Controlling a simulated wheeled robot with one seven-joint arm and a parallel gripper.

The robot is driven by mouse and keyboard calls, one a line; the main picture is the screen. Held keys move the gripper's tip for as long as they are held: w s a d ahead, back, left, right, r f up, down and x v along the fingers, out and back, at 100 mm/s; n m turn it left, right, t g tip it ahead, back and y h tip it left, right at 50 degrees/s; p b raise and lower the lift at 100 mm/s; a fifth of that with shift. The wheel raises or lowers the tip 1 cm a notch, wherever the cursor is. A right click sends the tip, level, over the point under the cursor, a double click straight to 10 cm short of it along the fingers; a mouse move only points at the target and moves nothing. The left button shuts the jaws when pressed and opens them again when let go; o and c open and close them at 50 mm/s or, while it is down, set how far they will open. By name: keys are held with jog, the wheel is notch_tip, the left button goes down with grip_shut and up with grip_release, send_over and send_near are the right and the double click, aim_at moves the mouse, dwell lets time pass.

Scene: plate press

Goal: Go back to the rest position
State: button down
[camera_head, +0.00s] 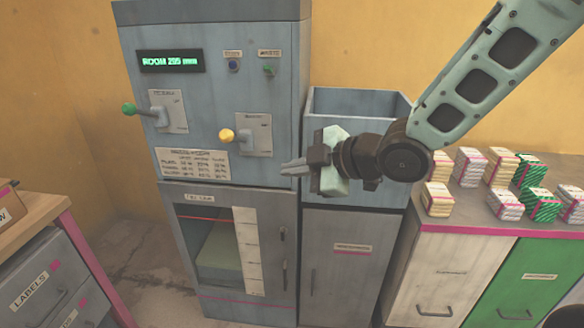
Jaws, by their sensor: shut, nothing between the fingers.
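My gripper (292,168) is shut and empty, pointing left, with my arm reaching in from the upper right. In the head view it appears in front of the grey-blue machine's right edge and the open-topped bin beside it. The machine (220,90) stands upright at the centre left. It has a lit green display (170,61), a lever with a green knob (129,109) and a lever with a yellow knob (227,135). My fingertips are a little right of and below the yellow knob, apart from it in the picture.
An open-topped bin (345,100) stands right of the machine, partly hidden by my gripper. A counter with several banded paper stacks (505,205) stands at the right. A drawer cabinet marked LABELS (45,285) stands at the lower left. Bare floor (150,290) shows between cabinet and machine.

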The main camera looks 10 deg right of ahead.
jog(key=shift+f, duration=0.1)
jog(key=s+d+f+m+g+h, duration=0.1)
jog(key=s+m+g+h, duration=0.3)
jog(key=s, duration=0.8)
jog(key=s+d+f+m+g+h, duration=0.1)
jog(key=s+m+g+h, duration=0.3)
jog(key=s, duration=0.9)
jog(key=f+m, duration=0.1)
jog(key=m, duration=0.1)
jog(key=shift+s+d+f+m+g+h, duration=0.2)
jog(key=shift+f+m+g+h, duration=0.1)
jog(key=shift+f+m+g, duration=0.1)
